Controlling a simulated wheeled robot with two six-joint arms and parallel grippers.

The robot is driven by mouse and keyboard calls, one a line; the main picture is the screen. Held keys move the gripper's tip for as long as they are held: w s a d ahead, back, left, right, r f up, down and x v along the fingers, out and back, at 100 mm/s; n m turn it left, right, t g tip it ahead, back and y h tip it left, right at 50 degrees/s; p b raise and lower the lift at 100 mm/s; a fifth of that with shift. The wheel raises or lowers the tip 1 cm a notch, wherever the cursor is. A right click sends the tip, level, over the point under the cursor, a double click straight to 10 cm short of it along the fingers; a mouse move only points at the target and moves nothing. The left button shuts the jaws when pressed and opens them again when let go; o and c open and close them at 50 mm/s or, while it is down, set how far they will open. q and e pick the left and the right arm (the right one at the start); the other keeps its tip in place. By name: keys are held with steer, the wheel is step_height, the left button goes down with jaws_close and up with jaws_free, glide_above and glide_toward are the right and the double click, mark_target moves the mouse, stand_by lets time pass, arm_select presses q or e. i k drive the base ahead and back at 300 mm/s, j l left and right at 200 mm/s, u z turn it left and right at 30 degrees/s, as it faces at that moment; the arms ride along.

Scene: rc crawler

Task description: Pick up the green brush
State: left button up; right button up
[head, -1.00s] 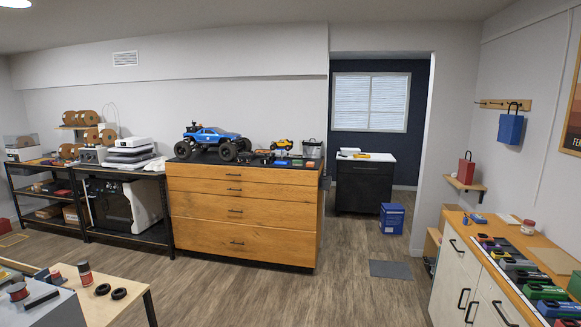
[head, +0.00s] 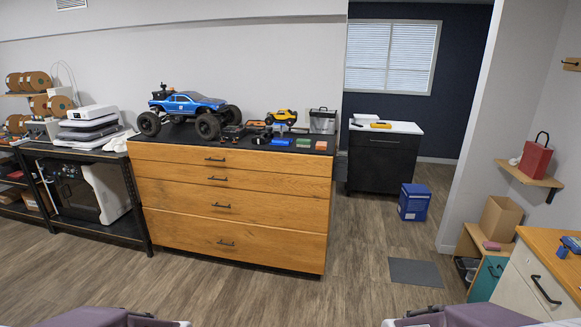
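I cannot make out a green brush for certain. A small green block-like item (head: 303,143) lies on the dark top of the wooden drawer cabinet (head: 230,192), between a blue item (head: 280,142) and an orange-red item (head: 321,145). It is too small to tell what it is. Parts of my two arms show at the bottom edge, far from the cabinet. Neither gripper's fingers can be seen.
A blue truck (head: 190,105) and a small yellow crawler (head: 281,117) stand on the cabinet. A blue bin (head: 413,203) and grey mat (head: 414,272) lie right of it. The wooden floor in front is clear. A workbench (head: 553,250) stands at right.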

mark_target(303, 143)
steer(key=i, duration=2.95)
